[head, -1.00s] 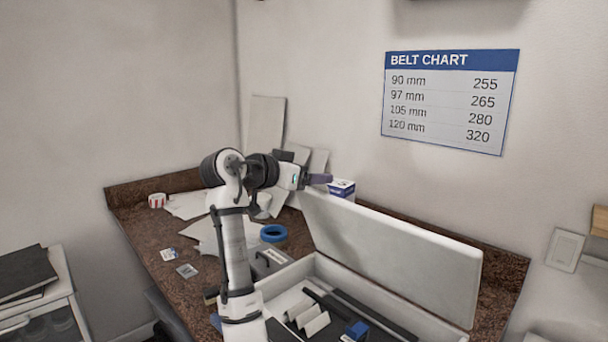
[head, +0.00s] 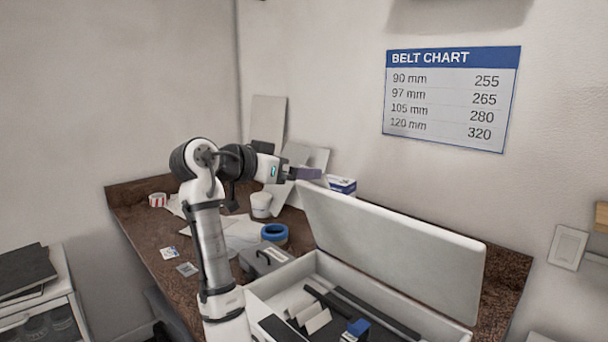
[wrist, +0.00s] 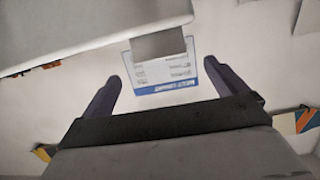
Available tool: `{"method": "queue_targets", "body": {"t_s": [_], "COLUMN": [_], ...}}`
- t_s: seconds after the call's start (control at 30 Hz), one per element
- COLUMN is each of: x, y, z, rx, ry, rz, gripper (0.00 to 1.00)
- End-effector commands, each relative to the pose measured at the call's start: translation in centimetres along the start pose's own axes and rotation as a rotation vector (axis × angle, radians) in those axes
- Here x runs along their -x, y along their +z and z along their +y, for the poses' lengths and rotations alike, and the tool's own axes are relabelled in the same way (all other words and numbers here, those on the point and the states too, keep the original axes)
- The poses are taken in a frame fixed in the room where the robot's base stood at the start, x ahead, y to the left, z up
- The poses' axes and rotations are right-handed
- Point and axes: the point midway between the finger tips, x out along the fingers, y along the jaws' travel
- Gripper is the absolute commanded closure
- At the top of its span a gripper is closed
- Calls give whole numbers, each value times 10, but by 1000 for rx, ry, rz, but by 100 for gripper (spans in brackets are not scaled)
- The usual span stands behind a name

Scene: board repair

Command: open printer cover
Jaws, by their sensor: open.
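The printer is a white, box-like case (head: 262,290) on the brown counter. Its white cover (head: 395,250) stands raised, hinged along the back and leaning toward the wall. Inside lie dark rails, pale angled pieces (head: 310,318) and a small blue part (head: 357,328). My gripper (head: 308,173) is near the cover's upper left corner, empty, and looks apart from it. In the wrist view both dark fingers of my gripper (wrist: 170,90) are spread with nothing between them. A pale slab at upper left of the wrist view (wrist: 80,30) looks like the cover, though I cannot be sure.
A blue tape roll (head: 274,232), a white cup (head: 261,204), a grey box (head: 262,260) and papers lie left of the printer. A small blue-and-white box (head: 341,185) is behind the cover. A belt chart (head: 450,98) hangs on the wall.

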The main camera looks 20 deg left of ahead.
Motion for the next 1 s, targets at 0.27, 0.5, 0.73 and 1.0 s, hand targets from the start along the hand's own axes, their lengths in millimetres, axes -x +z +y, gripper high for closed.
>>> {"method": "queue_targets", "body": {"t_s": [0.27, 0.5, 0.73, 1.0], "x": [62, 86, 89, 88], "y": [2, 1, 0, 0], "z": [-1, 0, 0, 0], "rx": [-1, -1, 0, 0], "ry": [-4, -2, -1, -1], "rz": [2, 0, 0, 0], "gripper": [3, 3, 3, 3]}}
